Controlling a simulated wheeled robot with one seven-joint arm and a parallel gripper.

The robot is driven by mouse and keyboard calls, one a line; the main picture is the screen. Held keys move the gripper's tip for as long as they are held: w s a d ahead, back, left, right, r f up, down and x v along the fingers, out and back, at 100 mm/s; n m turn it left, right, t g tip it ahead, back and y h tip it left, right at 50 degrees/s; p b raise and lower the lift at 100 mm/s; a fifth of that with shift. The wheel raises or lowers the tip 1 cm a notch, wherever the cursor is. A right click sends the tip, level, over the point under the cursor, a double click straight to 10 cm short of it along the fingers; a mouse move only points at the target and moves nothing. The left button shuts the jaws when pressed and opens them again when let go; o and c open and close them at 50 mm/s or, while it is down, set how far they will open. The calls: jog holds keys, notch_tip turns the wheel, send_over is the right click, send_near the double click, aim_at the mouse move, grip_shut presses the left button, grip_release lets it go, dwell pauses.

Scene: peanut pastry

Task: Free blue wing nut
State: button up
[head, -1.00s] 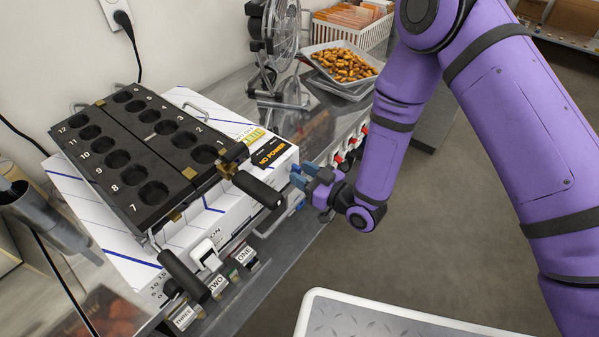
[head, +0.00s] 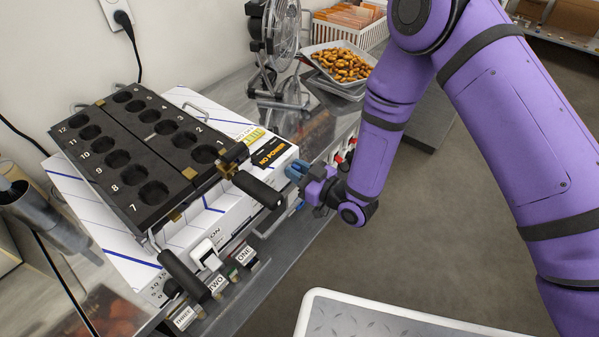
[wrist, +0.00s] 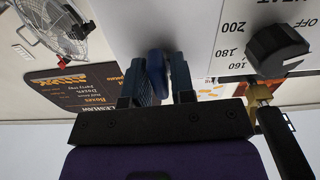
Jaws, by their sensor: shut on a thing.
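The blue wing nut (wrist: 156,73) shows in the wrist view as a rounded dark-blue piece between the fingers, close against the white machine front. My gripper (wrist: 161,78) is shut on it. In the head view my gripper (head: 296,171) is at the right end of the white machine (head: 205,232), just below the "NO POWER" label (head: 270,152). The nut cannot be told apart from the blue-grey fingers there. Whether it still sits on its thread is hidden.
A black dial (wrist: 277,50) is beside the fingers in the wrist view. The black mould plate (head: 150,140) has handles, one (head: 258,190) close to my gripper. A fan (head: 280,40) and a peanut tray (head: 340,65) stand behind. Open floor lies right.

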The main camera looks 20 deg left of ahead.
jog(key=shift+n, duration=1.4)
jog(key=shift+s, duration=0.1)
jog(key=shift+n, duration=1.7)
jog(key=n, duration=0.2)
jog(key=shift+s+a+n, duration=0.1)
jog(key=shift+n, duration=0.2)
jog(key=shift+f+n, duration=0.1)
jog(key=shift+n, duration=0.3)
